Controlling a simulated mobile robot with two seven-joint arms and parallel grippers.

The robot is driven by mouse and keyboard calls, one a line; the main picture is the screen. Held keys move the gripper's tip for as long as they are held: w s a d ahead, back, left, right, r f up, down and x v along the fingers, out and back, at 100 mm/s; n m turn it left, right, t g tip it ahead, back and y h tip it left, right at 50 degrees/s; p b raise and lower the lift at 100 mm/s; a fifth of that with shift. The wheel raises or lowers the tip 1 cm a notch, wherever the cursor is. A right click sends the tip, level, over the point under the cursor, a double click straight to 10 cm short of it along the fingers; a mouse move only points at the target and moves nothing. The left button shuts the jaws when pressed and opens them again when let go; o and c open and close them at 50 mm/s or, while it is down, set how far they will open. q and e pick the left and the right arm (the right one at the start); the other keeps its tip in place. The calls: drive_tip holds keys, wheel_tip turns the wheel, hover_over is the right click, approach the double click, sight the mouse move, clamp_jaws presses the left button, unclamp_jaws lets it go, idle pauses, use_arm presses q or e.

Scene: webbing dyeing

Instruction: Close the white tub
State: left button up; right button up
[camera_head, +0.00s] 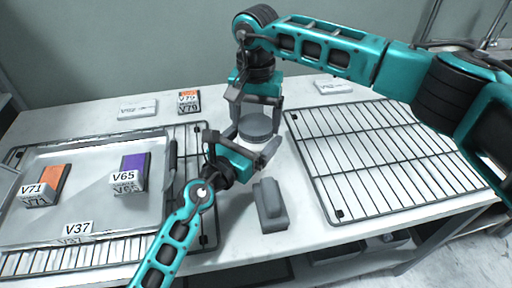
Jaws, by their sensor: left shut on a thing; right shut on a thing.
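A white tub (246,143) stands on the table between the two wire racks, mostly hidden by my grippers. A round grey lid (257,126) is at its top; I cannot tell whether it is seated or just above the rim. My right gripper (256,116) comes down from above, shut on the lid with a finger on each side. My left gripper (240,146) reaches in from the front, low down, shut on the tub, and its palm covers much of the tub's near side.
A grey block (269,205) stands just in front of the tub. A metal tray (95,210) with samples labelled V71 (45,185) and V65 (129,175) is on the left. An empty wire rack (390,160) is on the right. A V79 sample (189,102) and white labelled pieces sit at the back.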

drive_tip(key=m, duration=1.1)
drive_tip(key=shift+m, duration=0.3)
drive_tip(key=m, duration=1)
drive_tip(key=shift+m, duration=0.3)
drive_tip(key=m, duration=0.3)
drive_tip(key=shift+s+m, duration=0.1)
drive_tip(key=shift+m, duration=0.3)
drive_tip(key=m, duration=0.5)
drive_tip(key=shift+f, duration=0.1)
drive_tip(key=m, duration=0.4)
drive_tip(key=o, duration=1.1)
drive_tip(key=shift+c, duration=0.2)
